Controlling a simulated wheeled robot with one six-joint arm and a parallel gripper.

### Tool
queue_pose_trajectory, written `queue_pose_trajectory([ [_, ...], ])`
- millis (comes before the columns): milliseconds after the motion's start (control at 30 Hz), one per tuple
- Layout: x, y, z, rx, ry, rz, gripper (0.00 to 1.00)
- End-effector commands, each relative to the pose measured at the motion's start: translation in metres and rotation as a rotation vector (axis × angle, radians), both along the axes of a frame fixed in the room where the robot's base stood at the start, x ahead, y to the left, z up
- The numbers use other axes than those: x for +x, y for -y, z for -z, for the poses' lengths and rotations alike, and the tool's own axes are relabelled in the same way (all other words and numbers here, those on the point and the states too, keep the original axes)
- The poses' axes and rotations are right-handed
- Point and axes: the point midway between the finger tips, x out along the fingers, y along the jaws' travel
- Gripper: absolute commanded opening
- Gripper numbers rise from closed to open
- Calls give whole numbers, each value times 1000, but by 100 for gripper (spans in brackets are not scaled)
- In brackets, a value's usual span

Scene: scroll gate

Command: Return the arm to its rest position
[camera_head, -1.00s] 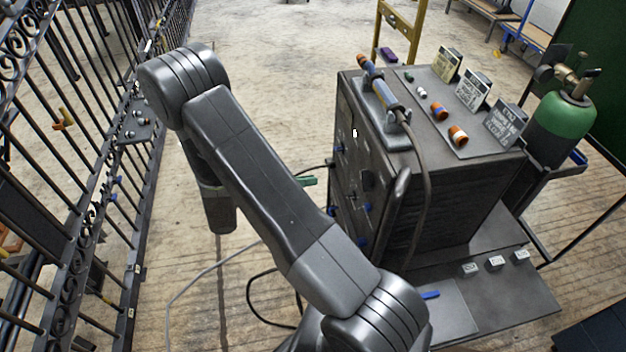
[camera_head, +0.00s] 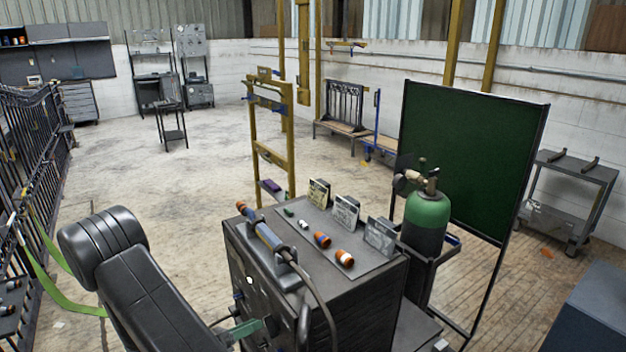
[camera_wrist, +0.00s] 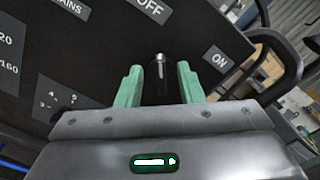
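In the wrist view my gripper (camera_wrist: 159,68) has its two green fingers apart with a clear gap between them. A small metal toggle lever (camera_wrist: 160,64) shows in that gap, on a dark panel (camera_wrist: 95,40) with OFF and ON labels. I cannot tell how close the fingers are to the lever, but they do not appear shut on it. In the head view my arm (camera_head: 150,290) is bent at the lower left.
A dark cabinet (camera_head: 355,300) with a torch (camera_head: 262,232) and cable on top stands right of my arm. A green gas cylinder (camera_head: 427,215) is behind it. A black iron gate (camera_head: 35,140) is at left. Open floor (camera_head: 170,185) lies beyond the arm.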

Motion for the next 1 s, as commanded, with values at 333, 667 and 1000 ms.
queue_pose_trajectory([
  [333,18,27,0,-1,0,1,34],
  [667,19,28,0,1,2,0,34],
  [1000,10,13,1,1,1,-4,34],
])
